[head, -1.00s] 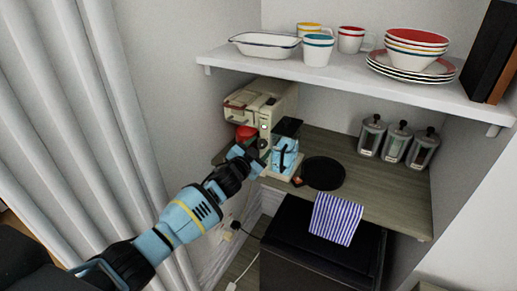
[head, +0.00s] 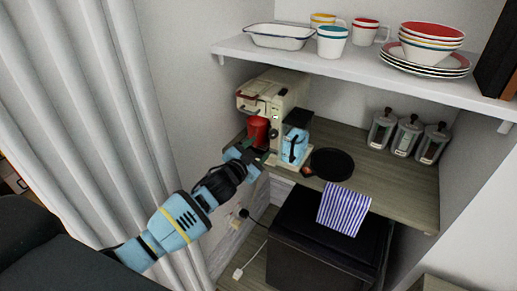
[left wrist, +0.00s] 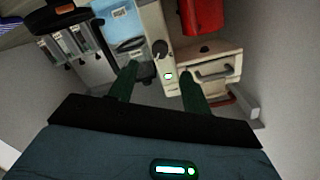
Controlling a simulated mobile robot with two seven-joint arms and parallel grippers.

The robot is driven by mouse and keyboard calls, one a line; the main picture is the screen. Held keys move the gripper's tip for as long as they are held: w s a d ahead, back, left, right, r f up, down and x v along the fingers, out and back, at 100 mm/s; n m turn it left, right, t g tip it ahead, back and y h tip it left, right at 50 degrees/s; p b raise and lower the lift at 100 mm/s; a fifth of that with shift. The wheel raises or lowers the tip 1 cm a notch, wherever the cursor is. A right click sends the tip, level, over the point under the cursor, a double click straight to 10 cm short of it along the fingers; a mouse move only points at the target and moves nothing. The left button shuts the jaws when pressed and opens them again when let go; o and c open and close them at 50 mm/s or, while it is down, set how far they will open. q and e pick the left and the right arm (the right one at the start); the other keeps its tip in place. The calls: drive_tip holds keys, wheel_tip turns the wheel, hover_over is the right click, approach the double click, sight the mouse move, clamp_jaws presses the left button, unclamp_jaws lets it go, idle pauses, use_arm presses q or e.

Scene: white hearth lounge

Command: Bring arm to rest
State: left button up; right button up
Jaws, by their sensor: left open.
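My left gripper (head: 250,160) is in front of the coffee machine, at the front left edge of the wooden counter (head: 376,188). Its two dark green fingers (left wrist: 158,85) stand apart in the left wrist view, with nothing between them. The cream coffee machine (head: 283,92) stands at the counter's left end; it also fills the middle of the left wrist view (left wrist: 154,45). A red container (head: 258,130) stands at its left side, and a light blue jug (head: 295,143) is at its front. My right gripper is in neither view.
A black round pan (head: 333,164) lies right of the machine. Several canisters (head: 406,134) stand at the back right. A shelf (head: 360,70) with dishes and mugs hangs above. A striped towel (head: 344,208) hangs over a black cabinet (head: 318,250). Curtains (head: 75,110) are at left.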

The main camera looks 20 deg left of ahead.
use_arm(q)
drive_tip(key=s+d+f+n+g, duration=0.1)
drive_tip(key=s+d+f+g, duration=0.1)
drive_tip(key=s+f, duration=0.7)
drive_tip(key=s+d+f+n+g, duration=0.2)
drive_tip(key=s+f, duration=0.7)
drive_tip(key=s, duration=0.1)
drive_tip(key=s+f+n+g, duration=0.1)
drive_tip(key=s+f, duration=0.2)
drive_tip(key=s, duration=0.8)
drive_tip(key=s+f+n+g, duration=0.1)
drive_tip(key=s+f, duration=0.3)
drive_tip(key=s, duration=0.7)
drive_tip(key=shift+s+g+y, duration=0.2)
drive_tip(key=shift+g+y, duration=0.2)
drive_tip(key=shift+g, duration=0.3)
